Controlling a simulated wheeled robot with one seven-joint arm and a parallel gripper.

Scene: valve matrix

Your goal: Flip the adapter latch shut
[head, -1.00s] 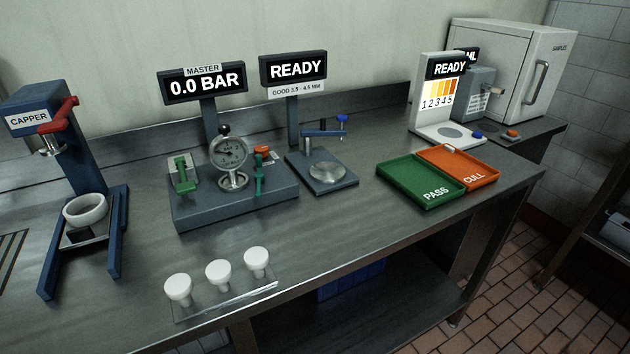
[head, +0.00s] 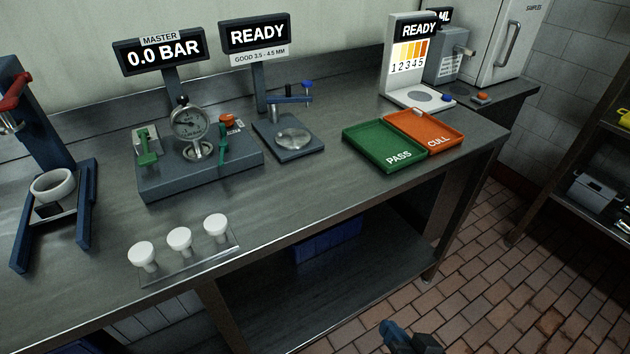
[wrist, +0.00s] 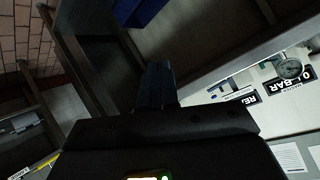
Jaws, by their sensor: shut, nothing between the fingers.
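The grey test block (head: 200,174) stands on the bench below the 0.0 BAR display, with a round dial gauge (head: 189,122) on it. A green lever (head: 145,147) is at its left, and a green handle (head: 225,142) with an orange top is at its right. I cannot tell for sure which is the adapter latch or whether it is shut. My gripper (wrist: 157,86) is shut and empty in the wrist view, its dark blue fingers together. It is well away from the block; a blue and black part of mine shows at the head view's bottom edge.
Several other things stand on the bench: white funnel-like pieces on a clear rack (head: 195,257), the capper (head: 50,190) at left, a small gauge stand (head: 290,137), a green PASS tray (head: 384,146) and an orange CULL tray (head: 425,133). Tiled floor lies in front.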

